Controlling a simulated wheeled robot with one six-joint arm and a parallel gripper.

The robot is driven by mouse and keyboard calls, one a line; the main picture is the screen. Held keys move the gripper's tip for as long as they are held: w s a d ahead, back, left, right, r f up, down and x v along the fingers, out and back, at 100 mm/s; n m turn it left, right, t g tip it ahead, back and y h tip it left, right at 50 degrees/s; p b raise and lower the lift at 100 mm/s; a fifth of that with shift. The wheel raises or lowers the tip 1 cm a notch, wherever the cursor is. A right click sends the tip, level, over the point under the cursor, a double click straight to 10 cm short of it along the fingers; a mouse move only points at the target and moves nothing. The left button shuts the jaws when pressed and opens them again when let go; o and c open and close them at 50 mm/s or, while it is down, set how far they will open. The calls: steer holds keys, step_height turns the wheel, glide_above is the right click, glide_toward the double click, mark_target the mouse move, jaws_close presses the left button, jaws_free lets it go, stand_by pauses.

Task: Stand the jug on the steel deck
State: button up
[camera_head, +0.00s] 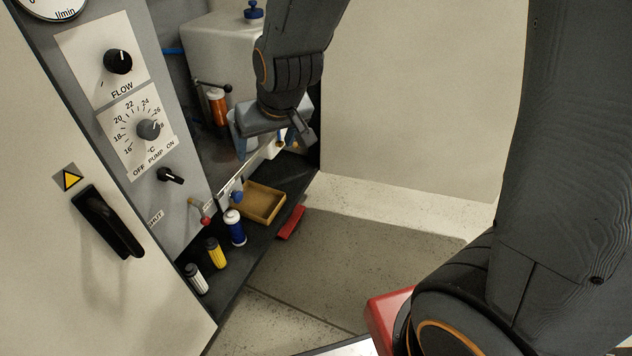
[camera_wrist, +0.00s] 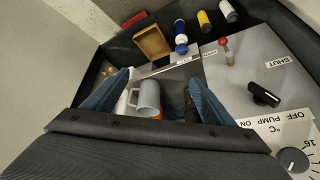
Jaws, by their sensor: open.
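A pale grey jug (camera_wrist: 148,96) with a side handle shows in the wrist view, between my two blue fingers. Its handle points to the left. My gripper (camera_wrist: 159,77) is open, with visible gaps between its fingers and the jug. In the head view my gripper (camera_head: 268,140) is over the recess of the cabinet and hides most of what is below it, so I cannot make out the jug there. The grey steel deck (camera_wrist: 174,84) shows between the fingers. I cannot tell whether the jug's base touches it.
An orange cylinder (camera_head: 217,106) and a large pale tank (camera_head: 222,45) stand behind my gripper. The dark ledge in front holds a tan tray (camera_head: 262,203), a blue-and-white bottle (camera_head: 235,228), a yellow bottle (camera_head: 215,252) and a white bottle (camera_head: 196,279). A red-knobbed lever (camera_wrist: 224,42) stands nearby.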

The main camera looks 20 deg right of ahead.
steer(key=s+d+r+g, duration=0.2)
steer(key=s+r, duration=0.1)
steer(key=s, duration=0.7)
steer(key=s+d+r+g+h, duration=0.1)
steer(key=s+d+r+g, duration=0.2)
steer(key=s, duration=0.7)
steer(key=shift+s+d+r+g, duration=0.15)
steer(key=shift+s+g, duration=0.15)
steer(key=d+r+m+p, duration=0.2)
steer(key=d+r+p, duration=0.7)
steer(key=p, duration=0.8)
steer(key=shift+r+m+h, duration=0.2)
steer(key=shift+m+h, duration=0.1)
steer(key=shift+h, duration=0.1)
